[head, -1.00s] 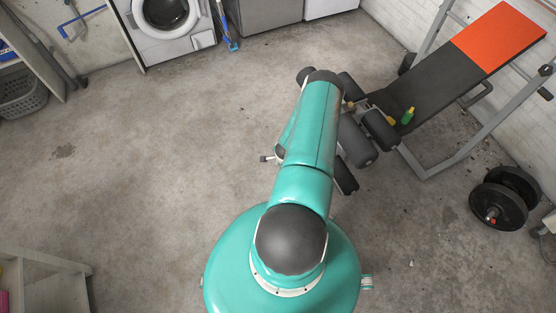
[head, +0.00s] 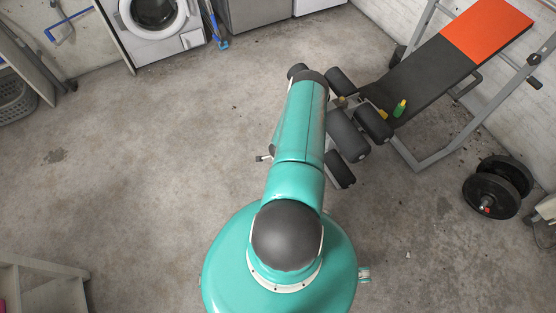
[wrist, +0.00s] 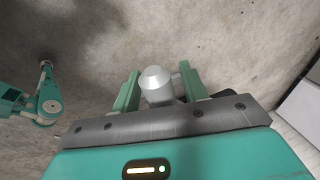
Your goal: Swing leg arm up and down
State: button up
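The leg arm with black foam rollers (head: 347,135) hangs at the near end of the exercise bench (head: 432,77). My arm reaches over it and hides part of it in the head view. My gripper (wrist: 158,84) shows in the wrist view, its two green fingers apart on either side of a grey, capped tube end (wrist: 155,80). The left finger looks close to the tube; another grey part fills some of the space by the right finger. I cannot tell whether the fingers press on it. The gripper is hidden in the head view.
Black weight plates (head: 490,192) sit on the floor at right. A washing machine (head: 155,22) stands at the back and a shelf (head: 45,285) at lower left. The concrete floor at left is clear.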

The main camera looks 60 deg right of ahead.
jog(key=v, duration=1.3)
jog(key=shift+r, duration=0.35)
